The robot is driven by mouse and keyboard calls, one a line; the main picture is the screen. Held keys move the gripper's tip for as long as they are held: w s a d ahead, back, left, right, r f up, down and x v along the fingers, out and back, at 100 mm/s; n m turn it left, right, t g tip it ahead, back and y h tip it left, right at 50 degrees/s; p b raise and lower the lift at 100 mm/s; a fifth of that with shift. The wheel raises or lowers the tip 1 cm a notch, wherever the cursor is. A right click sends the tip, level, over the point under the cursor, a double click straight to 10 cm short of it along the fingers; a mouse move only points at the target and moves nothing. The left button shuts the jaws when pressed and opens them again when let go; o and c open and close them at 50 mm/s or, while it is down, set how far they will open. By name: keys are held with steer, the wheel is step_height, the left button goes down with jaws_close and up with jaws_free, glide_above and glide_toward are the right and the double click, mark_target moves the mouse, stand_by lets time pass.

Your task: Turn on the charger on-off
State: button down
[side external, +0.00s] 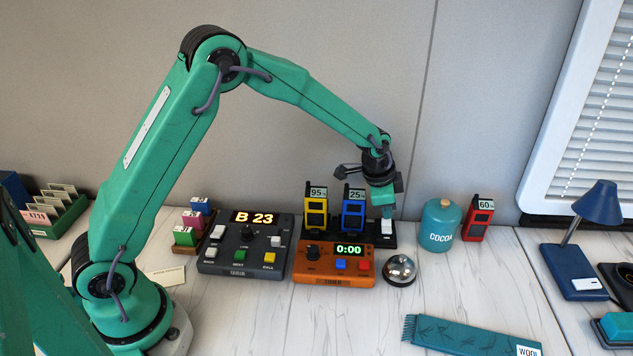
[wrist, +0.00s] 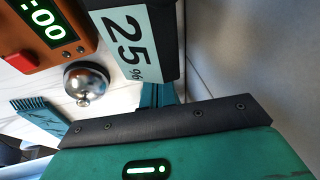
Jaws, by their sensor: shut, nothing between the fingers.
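The charger is a black dock (side external: 376,241) behind the orange timer, against the back wall. A yellow handset (side external: 316,215) tagged 95% and a blue handset (side external: 353,218) tagged 25% stand in it. A white rocker (side external: 387,228) sits at the dock's right end; its on or off state is too small to tell. My gripper (side external: 386,215) is shut and empty, pointing down right at the rocker; whether it touches cannot be told. In the wrist view the shut fingers (wrist: 157,97) show beside the 25% tag (wrist: 131,42); the rocker is hidden there.
An orange timer (side external: 331,279) reading 0:00 and a silver bell (side external: 400,269) stand in front of the dock. A teal cocoa tin (side external: 440,226) and a red 60% handset (side external: 477,219) stand right. A grey B 23 console (side external: 240,259) stands left.

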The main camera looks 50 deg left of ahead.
steer(key=shift+w+a+f, duration=0.1)
steer(key=shift+f, duration=0.35)
steer(key=shift+w+a+f, duration=0.25)
steer(key=shift+f, duration=0.2)
steer(key=shift+s+d+r, duration=0.1)
steer(key=shift+d, duration=0.05)
steer(key=shift+s+d+r, duration=0.1)
steer(key=shift+s+d, duration=0.35)
steer(key=shift+r, duration=0.15)
stand_by(0.4)
